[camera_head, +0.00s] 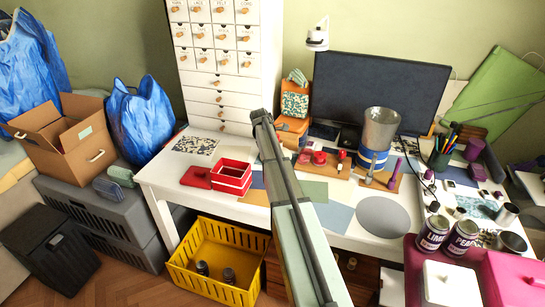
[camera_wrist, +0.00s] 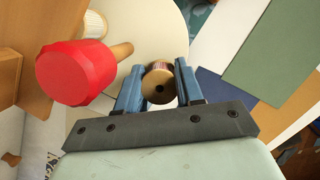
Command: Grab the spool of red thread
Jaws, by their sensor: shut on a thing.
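In the wrist view, my gripper (camera_wrist: 160,68) has its two blue fingers shut on a small round spool (camera_wrist: 158,86). Its tan-brown end, with a dark hole in the middle, faces the camera. The colour of any thread on it is not clear. A large red faceted piece with a wooden handle (camera_wrist: 75,73) stands just left of the fingers, apart from the spool. Small red things (camera_head: 319,157) show to the right of my arm on the desk.
A wooden organiser (camera_head: 380,182) with a large metal cup (camera_head: 381,130) stands right of my arm, before a dark monitor (camera_head: 378,92). A red box (camera_head: 232,178) and a white drawer cabinet (camera_head: 270,60) are left. A round grey mat (camera_head: 383,216) lies clear in front.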

